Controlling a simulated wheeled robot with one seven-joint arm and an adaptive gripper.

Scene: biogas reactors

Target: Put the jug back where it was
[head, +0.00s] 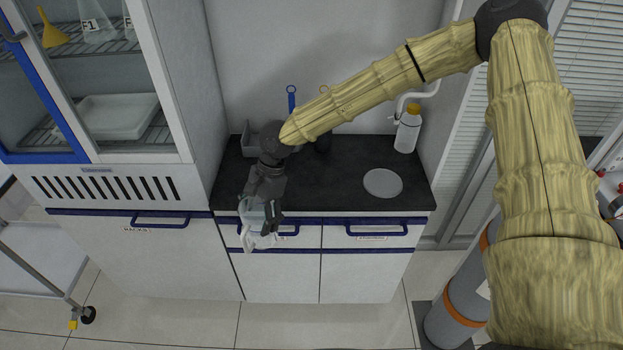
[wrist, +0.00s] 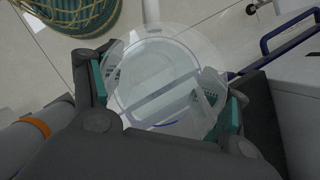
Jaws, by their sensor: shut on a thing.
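My gripper (head: 258,214) is shut on a clear, see-through jug (head: 258,236) and holds it in front of the dark counter's left front edge. In the wrist view the jug (wrist: 158,70) lies between the two fingers of my gripper (wrist: 168,98), its round outline facing the camera and the floor visible through it. Its handle and spout cannot be made out clearly. A pale round disc (head: 383,183) lies on the right part of the counter (head: 335,180), with nothing on it.
A white bottle with a yellow cap (head: 408,128) stands behind the disc. A grey bin (head: 262,137) and a dark item (head: 323,141) stand at the counter's back. A glass-fronted cabinet (head: 180,120) borders the left. Blue drawer handles (head: 376,231) project below the counter.

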